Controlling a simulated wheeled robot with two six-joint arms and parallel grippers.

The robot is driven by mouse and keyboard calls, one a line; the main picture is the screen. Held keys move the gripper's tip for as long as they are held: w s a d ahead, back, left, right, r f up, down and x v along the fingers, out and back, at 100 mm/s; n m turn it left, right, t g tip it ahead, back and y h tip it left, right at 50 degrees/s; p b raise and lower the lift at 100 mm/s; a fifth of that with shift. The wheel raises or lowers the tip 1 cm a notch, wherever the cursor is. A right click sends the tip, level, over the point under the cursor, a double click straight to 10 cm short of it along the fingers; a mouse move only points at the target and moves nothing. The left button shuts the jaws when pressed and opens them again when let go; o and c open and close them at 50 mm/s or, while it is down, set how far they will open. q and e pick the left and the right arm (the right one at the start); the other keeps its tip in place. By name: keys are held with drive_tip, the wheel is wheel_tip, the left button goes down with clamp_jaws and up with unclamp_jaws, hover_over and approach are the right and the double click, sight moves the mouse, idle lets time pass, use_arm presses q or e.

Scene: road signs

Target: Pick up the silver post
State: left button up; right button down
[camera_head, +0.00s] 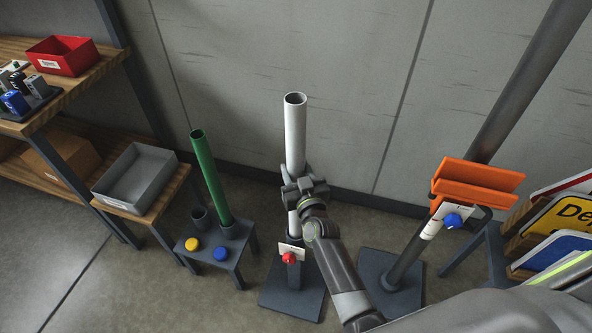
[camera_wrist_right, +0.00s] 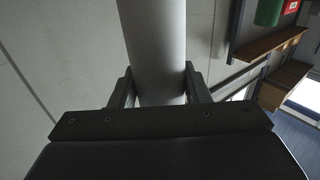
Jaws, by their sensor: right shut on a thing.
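The silver post (camera_head: 295,135) stands upright over a dark square base (camera_head: 283,291) in the middle of the head view. It also shows in the right wrist view (camera_wrist_right: 158,45), running up between the fingers. My right gripper (camera_head: 304,188) is shut around the post's lower-middle part; both fingers show in the wrist view (camera_wrist_right: 160,88). The post's lower end meets the dark holder above the base; I cannot tell whether it sits inside. A white tag with a red knob (camera_head: 289,258) is on that holder. My left gripper is not in view.
A green post (camera_head: 210,178) leans in a small dark stand with yellow and blue knobs, left. A grey tray (camera_head: 136,180) is further left. A thick dark pole (camera_head: 520,90) with an orange bracket (camera_head: 472,188) and road signs (camera_head: 565,215) are right. The wall is close behind.

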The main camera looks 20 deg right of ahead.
sight(300, 144)
drive_tip(key=shift+r+p, duration=5.35)
drive_tip(key=shift+r, duration=0.6)
drive_tip(key=shift+d, duration=0.1)
